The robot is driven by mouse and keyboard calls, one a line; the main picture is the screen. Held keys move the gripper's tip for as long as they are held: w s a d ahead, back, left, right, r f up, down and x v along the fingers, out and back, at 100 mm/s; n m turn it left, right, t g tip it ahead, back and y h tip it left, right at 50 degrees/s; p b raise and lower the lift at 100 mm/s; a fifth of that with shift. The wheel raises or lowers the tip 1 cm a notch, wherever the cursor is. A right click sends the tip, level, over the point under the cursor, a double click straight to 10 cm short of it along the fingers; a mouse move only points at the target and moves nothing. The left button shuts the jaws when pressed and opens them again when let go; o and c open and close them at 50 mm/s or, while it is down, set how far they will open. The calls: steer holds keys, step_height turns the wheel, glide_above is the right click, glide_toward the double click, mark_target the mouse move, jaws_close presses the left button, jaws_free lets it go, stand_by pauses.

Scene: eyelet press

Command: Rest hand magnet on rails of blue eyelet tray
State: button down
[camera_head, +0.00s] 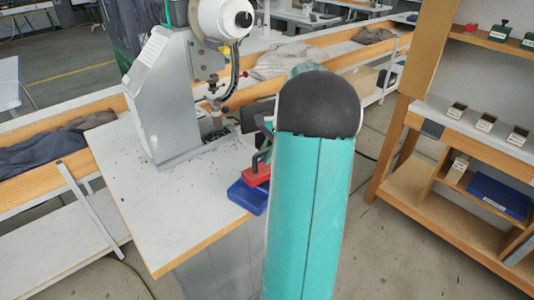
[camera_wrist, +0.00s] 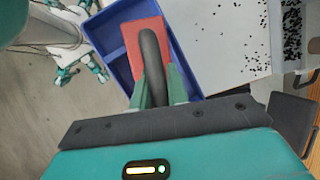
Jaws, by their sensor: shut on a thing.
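The hand magnet is a red block with a black arched handle. In the wrist view the hand magnet (camera_wrist: 133,42) lies over the blue eyelet tray (camera_wrist: 120,71), inside its outline. My gripper (camera_wrist: 157,92) is shut on the black handle, with one teal finger on each side. In the head view the hand magnet (camera_head: 254,178) shows just above the blue tray (camera_head: 245,197) at the right edge of the workbench. I cannot tell whether it touches the tray's rails. My gripper is mostly hidden behind my arm in the head view.
The grey eyelet press (camera_head: 180,100) stands on the white workbench (camera_head: 150,205), left of the tray. Small dark eyelets (camera_wrist: 255,45) lie scattered near it. A wooden shelf (camera_head: 450,160) with small boxes stands at the right.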

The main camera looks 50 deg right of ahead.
steer(key=shift+f, duration=0.4)
steer(key=c, duration=1.3)
jaws_free()
steer(key=v, duration=1.3)
steer(key=shift+d+r, duration=0.1)
steer(key=shift+r, duration=0.3)
